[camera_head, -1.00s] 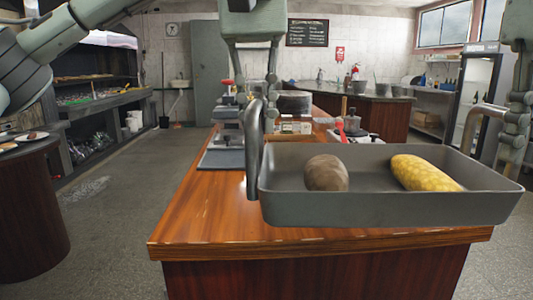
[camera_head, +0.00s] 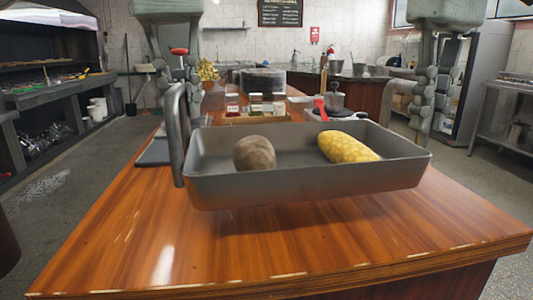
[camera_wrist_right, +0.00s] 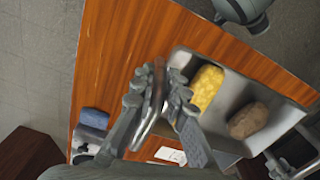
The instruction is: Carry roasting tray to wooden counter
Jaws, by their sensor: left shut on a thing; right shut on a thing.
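The grey roasting tray (camera_head: 300,187) holds a brown potato-like item (camera_head: 254,153) and a yellow corn-like item (camera_head: 346,147). It is over the wooden counter (camera_head: 220,245), level, with a dark shadow below; it seems slightly above the surface. My left gripper (camera_head: 190,112) is shut on the tray's left handle, partly hidden behind it. My right gripper (camera_head: 422,125) is shut on the right handle. The right wrist view shows the right gripper (camera_wrist_right: 160,105) around that handle, with the tray (camera_wrist_right: 240,92), the yellow item (camera_wrist_right: 206,88) and the brown item (camera_wrist_right: 249,120) beyond.
Behind the tray on the counter stand a small scale-like device with a pot (camera_head: 335,103), jars (camera_head: 256,105) and a dark stack (camera_head: 262,82). A dark flat board (camera_head: 155,152) lies at the left. The counter's front part is clear.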

